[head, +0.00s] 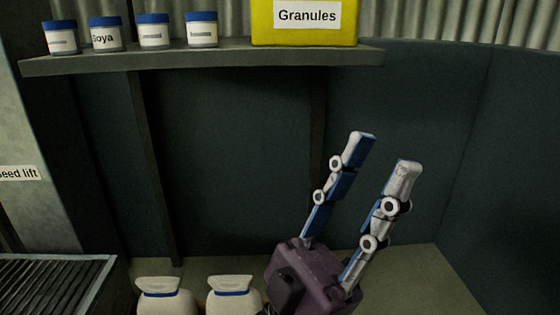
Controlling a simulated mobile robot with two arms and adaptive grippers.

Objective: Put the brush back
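No brush shows in the head view.
The shelf bears several blue-lidded jars (154,32) and a yellow box labelled Granules (304,22). Two white rounded things with blue bands (234,300) stand at the bottom. A dark slatted grate (48,285) is at lower left. A bare surface (435,285) shows at lower right.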

